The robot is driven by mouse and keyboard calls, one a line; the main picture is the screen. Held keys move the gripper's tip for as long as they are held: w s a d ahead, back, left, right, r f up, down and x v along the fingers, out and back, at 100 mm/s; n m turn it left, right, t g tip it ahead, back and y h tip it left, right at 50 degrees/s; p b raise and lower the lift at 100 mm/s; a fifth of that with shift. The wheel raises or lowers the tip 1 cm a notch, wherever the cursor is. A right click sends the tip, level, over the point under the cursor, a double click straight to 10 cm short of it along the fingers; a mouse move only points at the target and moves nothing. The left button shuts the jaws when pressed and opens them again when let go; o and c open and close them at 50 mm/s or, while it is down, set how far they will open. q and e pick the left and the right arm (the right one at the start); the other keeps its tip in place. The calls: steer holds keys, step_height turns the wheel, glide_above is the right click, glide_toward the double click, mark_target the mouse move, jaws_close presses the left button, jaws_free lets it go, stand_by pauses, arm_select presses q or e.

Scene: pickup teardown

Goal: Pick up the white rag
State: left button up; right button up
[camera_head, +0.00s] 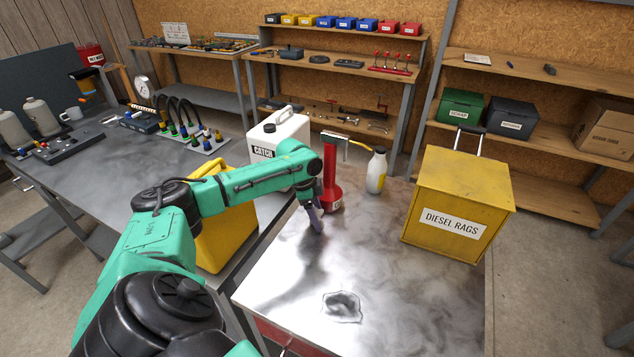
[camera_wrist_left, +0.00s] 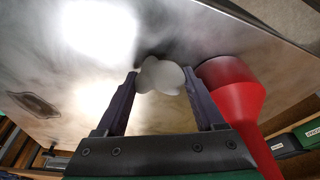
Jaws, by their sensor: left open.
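The white rag (camera_wrist_left: 160,75) shows in the left wrist view as a small crumpled white lump on the shiny metal tabletop. It sits between the tips of my left gripper (camera_wrist_left: 160,90), whose two dark fingers are spread on either side of it. In the head view my left gripper (camera_head: 315,220) points down at the metal table (camera_head: 270,285), just in front of the red funnel-shaped object (camera_head: 331,180). I cannot make out the white rag in the head view; the gripper seems to hide it. My right gripper is in neither view.
The red object (camera_wrist_left: 236,95) stands close beside the right finger in the wrist view. A yellow DIESEL RAGS box (camera_head: 455,210) stands at the table's right. A white bottle (camera_head: 376,172) stands behind. A dark grey patch (camera_head: 342,307) lies near the front; the tabletop around it is clear.

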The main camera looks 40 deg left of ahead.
arm_select(q)
steer(key=c, duration=1)
steer(key=shift+r, duration=0.1)
step_height(320, 180, up, 11)
steer(key=b, duration=0.2)
step_height(320, 180, up, 9)
glide_above(317, 212)
steer(key=shift+s+d, duration=0.1)
steer(key=shift+s, duration=0.05)
steer(key=o, duration=0.7)
steer(key=c, duration=0.5)
steer(key=shift+c, duration=0.2)
